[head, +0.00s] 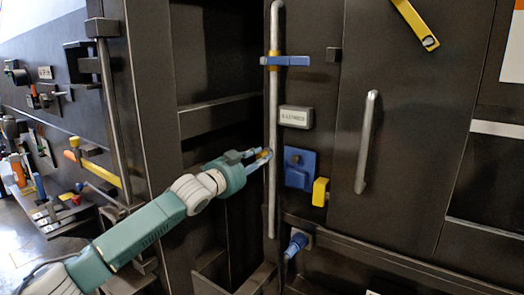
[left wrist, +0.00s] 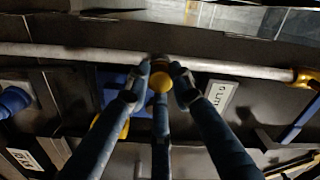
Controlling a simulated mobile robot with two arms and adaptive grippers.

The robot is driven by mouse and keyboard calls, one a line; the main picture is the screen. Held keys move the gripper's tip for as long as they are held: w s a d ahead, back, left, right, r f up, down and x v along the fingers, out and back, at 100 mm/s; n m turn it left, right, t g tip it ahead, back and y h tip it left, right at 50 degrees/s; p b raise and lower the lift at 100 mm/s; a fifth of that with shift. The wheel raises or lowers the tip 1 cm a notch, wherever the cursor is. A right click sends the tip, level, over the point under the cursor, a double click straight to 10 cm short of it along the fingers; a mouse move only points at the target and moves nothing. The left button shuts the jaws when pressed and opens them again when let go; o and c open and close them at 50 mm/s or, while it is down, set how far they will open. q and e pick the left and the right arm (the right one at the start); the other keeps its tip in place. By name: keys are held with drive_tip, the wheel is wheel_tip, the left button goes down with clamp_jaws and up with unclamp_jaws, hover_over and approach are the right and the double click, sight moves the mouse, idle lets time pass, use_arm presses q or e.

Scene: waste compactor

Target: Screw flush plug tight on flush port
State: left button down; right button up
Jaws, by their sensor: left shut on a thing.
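My left gripper (head: 264,156) reaches in from the left, beside the vertical grey pipe (head: 274,205). In the left wrist view its three blue fingers (left wrist: 160,78) are closed around a small round yellow piece, likely the flush plug (left wrist: 160,82). The yellow piece shows only a little between the fingers in the head view. It is held right at the pipe (left wrist: 225,67). The flush port is hidden behind the plug and fingertips, so I cannot tell whether the plug is seated or threaded. My right gripper is not in view.
A blue plate (head: 299,168), a yellow block (head: 321,192) and a labelled box (head: 296,117) are right of the pipe. A blue lever (head: 286,61) crosses the pipe higher up. A blue knob (head: 297,243) sits low. A door handle (head: 367,142) stands further right.

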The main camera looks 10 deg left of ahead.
use_arm(q)
drive_tip(key=shift+m, duration=0.3)
drive_tip(key=shift+r+m+p, duration=0.15)
drive_tip(key=shift+m+p, duration=0.95)
drive_tip(key=shift+m, duration=0.1)
drive_tip(key=shift+m+p, duration=0.45)
drive_tip(key=shift+m, duration=0.65)
drive_tip(key=shift+f+m, duration=0.2)
drive_tip(key=shift+m, duration=0.1)
drive_tip(key=shift+r+m+p, duration=0.15)
drive_tip(key=shift+m+p, duration=0.55)
drive_tip(key=shift+m, duration=1.9)
